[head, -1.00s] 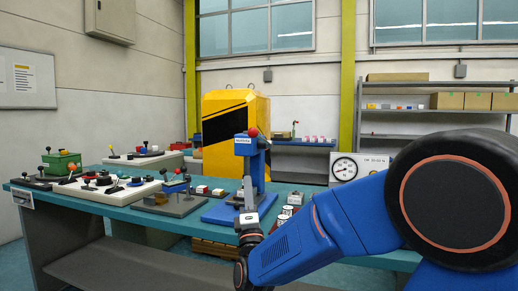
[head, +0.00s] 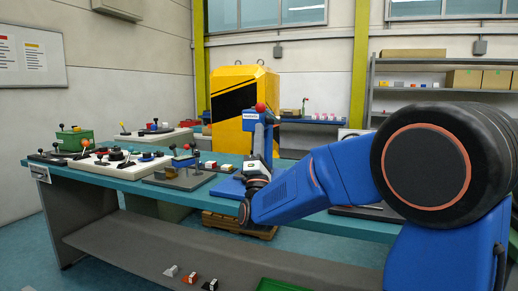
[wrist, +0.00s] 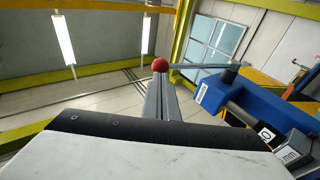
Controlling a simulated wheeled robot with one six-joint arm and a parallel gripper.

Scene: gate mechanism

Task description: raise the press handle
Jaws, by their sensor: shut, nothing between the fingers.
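The press (head: 268,135) is a blue upright frame on the teal bench. Its handle ends in a red ball (head: 260,107), which shows at the top of the press. In the wrist view the red ball (wrist: 159,65) sits on a thin grey rod (wrist: 200,66) that runs right to a pivot on the blue press body (wrist: 235,100). My gripper (head: 259,126) points upward in front of the press, below the ball. In the wrist view its fingers (wrist: 159,78) are shut and empty, with tips just under the ball. I cannot tell whether they touch it.
The teal bench (head: 120,182) holds a grey fixture plate (head: 178,180) and a white panel with several knobs (head: 110,160) left of the press. A yellow machine (head: 232,130) stands behind. Below is a lower shelf (head: 130,250) with small blocks.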

